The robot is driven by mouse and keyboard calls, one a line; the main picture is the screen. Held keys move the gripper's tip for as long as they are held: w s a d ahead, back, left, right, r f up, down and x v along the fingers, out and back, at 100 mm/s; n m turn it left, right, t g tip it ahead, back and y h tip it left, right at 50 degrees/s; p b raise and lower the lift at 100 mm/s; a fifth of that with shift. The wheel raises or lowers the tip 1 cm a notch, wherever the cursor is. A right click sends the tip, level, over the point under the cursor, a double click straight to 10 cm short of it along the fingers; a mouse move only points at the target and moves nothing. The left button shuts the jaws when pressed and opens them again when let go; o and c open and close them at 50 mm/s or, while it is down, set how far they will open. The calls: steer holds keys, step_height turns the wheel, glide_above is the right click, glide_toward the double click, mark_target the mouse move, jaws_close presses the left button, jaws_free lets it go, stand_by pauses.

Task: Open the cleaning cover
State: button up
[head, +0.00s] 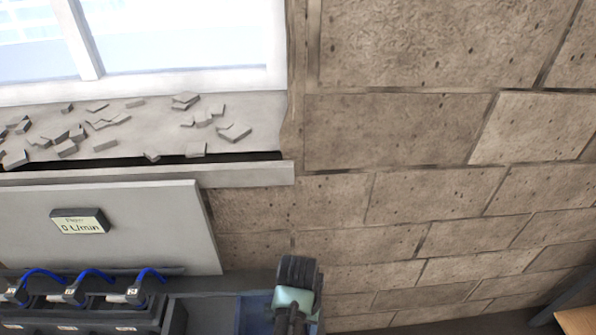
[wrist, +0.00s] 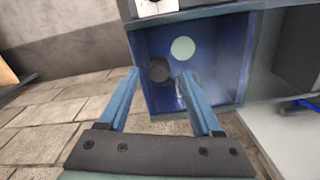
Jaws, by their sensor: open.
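My gripper (wrist: 159,74) is open, and its two blue fingers reach toward a blue open-fronted box (wrist: 232,85) in the wrist view. Nothing shows held between them. A dark round knob-like part (wrist: 158,69) shows between the fingertips, and a pale round disc (wrist: 182,48) sits above and right of it on the blue back. I cannot tell which part is the cleaning cover, or whether a finger touches anything. In the head view the blue box (head: 251,314) is at the bottom, partly hidden by my arm end, and the fingertips do not show.
A grey panel with a flow display (head: 79,222) reading 0 L/min is left of the box. Below it are several valves with blue hoses (head: 75,290). A window ledge (head: 150,130) with rubble lies above. A stone block wall (head: 400,205) fills the right. A wooden surface (head: 578,320) shows bottom right.

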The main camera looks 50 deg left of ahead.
steer(key=shift+f, duration=0.95)
jaws_close()
stand_by(0.8)
